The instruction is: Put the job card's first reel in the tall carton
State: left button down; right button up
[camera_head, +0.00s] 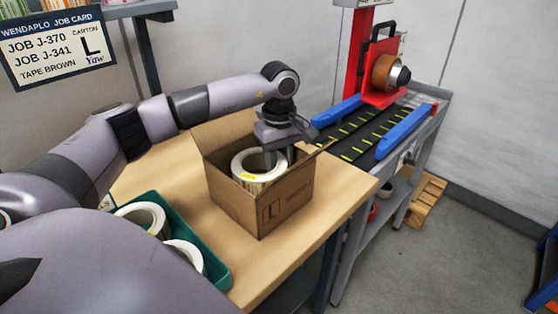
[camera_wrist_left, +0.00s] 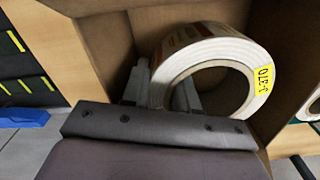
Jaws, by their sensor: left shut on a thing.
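The job card (camera_head: 55,45) at the upper left reads JOB J-370, then JOB J-341, carton L, tape brown. An open brown carton (camera_head: 268,209) marked L stands on the table. My left gripper (camera_head: 275,158) reaches down into it and is shut on the wall of a white label reel (camera_head: 254,175). In the left wrist view the gripper (camera_wrist_left: 165,95) holds this reel (camera_wrist_left: 215,62), which has a yellow J-370 tag. The reel is inside the carton's walls; I cannot tell whether it touches the bottom. My right gripper is not in view.
A green tray (camera_head: 222,268) with white reels (camera_head: 143,218) sits at the table's front left, partly hidden by my arm. A taping machine (camera_head: 383,80) with blue side rails (camera_head: 405,130) stands behind the carton to the right. Bare tabletop lies left of the carton.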

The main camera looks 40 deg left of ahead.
pick_arm(q)
jog(key=shift+f, duration=0.4)
jog(key=c, duration=1.1)
grip_release()
jog(key=shift+c, duration=0.2)
notch_tip(320, 180, up, 13)
jog(key=shift+r, duration=0.15)
jog(key=shift+s, duration=0.1)
